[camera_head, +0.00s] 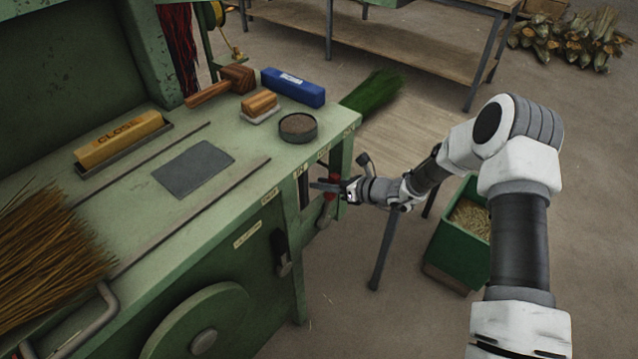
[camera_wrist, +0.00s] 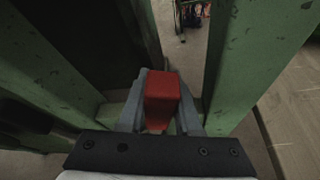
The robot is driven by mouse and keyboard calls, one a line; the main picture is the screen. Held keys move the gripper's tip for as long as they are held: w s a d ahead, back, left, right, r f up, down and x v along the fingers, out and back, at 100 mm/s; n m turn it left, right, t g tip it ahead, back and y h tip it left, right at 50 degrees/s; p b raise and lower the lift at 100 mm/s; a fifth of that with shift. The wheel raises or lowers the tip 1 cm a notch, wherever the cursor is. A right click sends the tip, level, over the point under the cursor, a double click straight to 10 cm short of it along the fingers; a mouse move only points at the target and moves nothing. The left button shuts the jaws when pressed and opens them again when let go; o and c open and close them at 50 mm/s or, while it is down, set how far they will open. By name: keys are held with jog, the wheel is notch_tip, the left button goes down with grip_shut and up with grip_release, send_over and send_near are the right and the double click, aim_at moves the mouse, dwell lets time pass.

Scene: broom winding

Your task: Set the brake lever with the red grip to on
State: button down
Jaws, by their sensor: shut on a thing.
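The brake lever's red grip (camera_head: 326,212) is at the front face of the green machine, near its right corner leg. In the wrist view the red grip (camera_wrist: 162,98) stands between the two grey fingers, touching both. My gripper (camera_head: 327,184) reaches in from the right and is shut on the red grip; the wrist view shows my gripper (camera_wrist: 163,85) from behind. The lever's lower part and pivot are mostly hidden. I cannot read the on and off marks by the lever.
A second lever with a black grip (camera_head: 282,254) and a large round wheel (camera_head: 197,335) are on the front face to the left. The green machine top (camera_head: 225,138) holds several tools. A green bin (camera_head: 441,263) stands below my arm. Green posts flank my gripper closely.

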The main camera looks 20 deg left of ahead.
jog(key=shift+w+d+f+m, duration=0.2)
jog(key=shift+w+m, duration=0.2)
jog(key=shift+w, duration=0.1)
jog(key=c, duration=0.6)
grip_release()
